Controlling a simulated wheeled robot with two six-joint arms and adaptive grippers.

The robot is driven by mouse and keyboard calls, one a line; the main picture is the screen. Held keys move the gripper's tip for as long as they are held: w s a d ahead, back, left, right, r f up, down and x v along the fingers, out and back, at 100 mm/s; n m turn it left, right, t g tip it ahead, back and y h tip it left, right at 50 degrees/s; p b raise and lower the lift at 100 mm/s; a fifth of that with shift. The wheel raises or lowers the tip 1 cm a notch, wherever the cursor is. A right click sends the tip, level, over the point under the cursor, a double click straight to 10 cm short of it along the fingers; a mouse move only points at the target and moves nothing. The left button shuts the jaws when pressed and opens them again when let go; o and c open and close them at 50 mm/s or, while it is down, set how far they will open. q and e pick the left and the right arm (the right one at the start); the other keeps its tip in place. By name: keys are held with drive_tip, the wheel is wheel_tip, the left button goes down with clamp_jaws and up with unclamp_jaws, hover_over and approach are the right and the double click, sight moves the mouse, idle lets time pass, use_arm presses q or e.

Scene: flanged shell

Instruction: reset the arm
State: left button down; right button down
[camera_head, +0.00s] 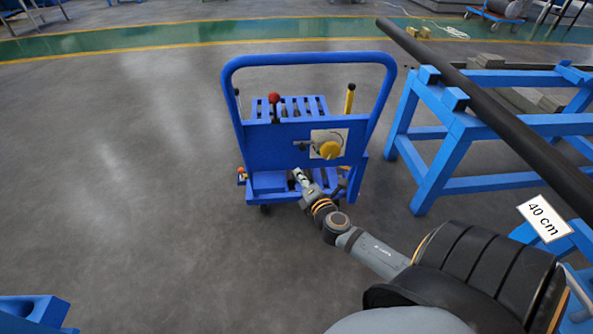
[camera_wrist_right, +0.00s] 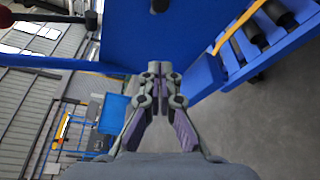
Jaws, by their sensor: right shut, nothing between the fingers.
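My right arm reaches forward from the lower right of the head view. Its gripper (camera_head: 299,175) is just in front of the lower part of a blue cart. In the right wrist view the gripper's two fingers (camera_wrist_right: 160,72) meet at the tips, with nothing between them. The blue cart (camera_head: 262,140) has a tall tube handle, a yellow round knob (camera_head: 329,149) on a pale plate, and a red ball-topped lever (camera_head: 274,98). I cannot tell whether the gripper touches the cart. My left gripper is not in view.
A blue stand (camera_head: 437,170) carrying a long dark pipe (camera_head: 500,110) is close on the right, with a "40 cm" sign (camera_head: 545,218) near it. A blue part (camera_head: 32,312) shows at the lower left. The grey floor left of the cart is clear.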

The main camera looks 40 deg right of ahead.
idle(0.5)
